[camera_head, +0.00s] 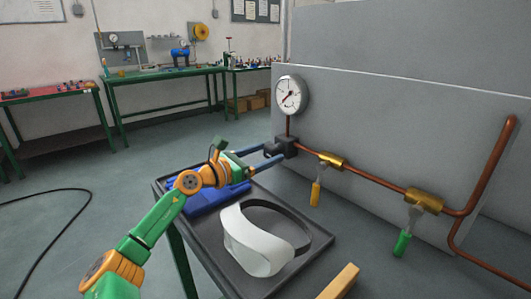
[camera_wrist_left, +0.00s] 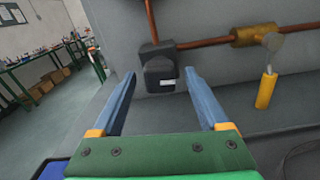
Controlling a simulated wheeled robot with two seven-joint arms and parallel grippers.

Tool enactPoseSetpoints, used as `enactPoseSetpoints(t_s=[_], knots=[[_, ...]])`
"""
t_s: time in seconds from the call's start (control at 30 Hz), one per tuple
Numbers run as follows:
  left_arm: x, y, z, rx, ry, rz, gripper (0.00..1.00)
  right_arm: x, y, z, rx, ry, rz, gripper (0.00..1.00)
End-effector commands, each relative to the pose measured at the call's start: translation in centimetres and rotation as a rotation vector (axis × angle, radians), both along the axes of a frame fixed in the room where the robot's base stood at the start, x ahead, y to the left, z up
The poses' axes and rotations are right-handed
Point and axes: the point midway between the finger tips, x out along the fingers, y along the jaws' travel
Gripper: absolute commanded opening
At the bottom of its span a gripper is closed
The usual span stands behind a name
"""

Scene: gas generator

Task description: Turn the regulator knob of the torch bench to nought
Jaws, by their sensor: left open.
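The regulator knob (camera_head: 270,150) is a dark block on the front of the black regulator body (camera_head: 289,146), below a round white pressure gauge (camera_head: 291,95). In the left wrist view the knob (camera_wrist_left: 160,76) is black with a small white mark low on its face. My left gripper (camera_head: 279,153) is open, its two blue fingers pointing at the knob. In the left wrist view the fingertips (camera_wrist_left: 159,73) lie to either side of the knob; I cannot tell whether they touch it. The gauge needle slants toward the lower left. My right gripper is not in view.
A copper pipe runs right along the grey panel (camera_head: 390,100), with a yellow-handled valve (camera_head: 316,190) and a green-handled valve (camera_head: 403,240). On the dark bench top (camera_head: 320,236) lie a white face shield (camera_head: 255,250) and blue gloves (camera_head: 200,200). A yellow bar (camera_head: 340,282) shows at the front.

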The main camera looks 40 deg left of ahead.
Motion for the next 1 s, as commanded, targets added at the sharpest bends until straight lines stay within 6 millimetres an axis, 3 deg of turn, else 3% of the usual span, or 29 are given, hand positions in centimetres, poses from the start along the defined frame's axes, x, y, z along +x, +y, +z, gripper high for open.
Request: enactPoseSetpoints(t_s=[0.3, 0.6, 1.0], knots=[[0.2, 0.0, 0.0, 0.001, 0.001, 0.0, 0.78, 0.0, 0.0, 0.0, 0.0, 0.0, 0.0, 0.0], [0.2, 0.0, 0.0, 0.001, 0.0, 0.0, 0.0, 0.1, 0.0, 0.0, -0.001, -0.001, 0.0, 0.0], [0.2, 0.0, 0.3, -0.087, 0.007, 0.001, 0.0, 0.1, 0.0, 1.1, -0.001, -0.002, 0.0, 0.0]])
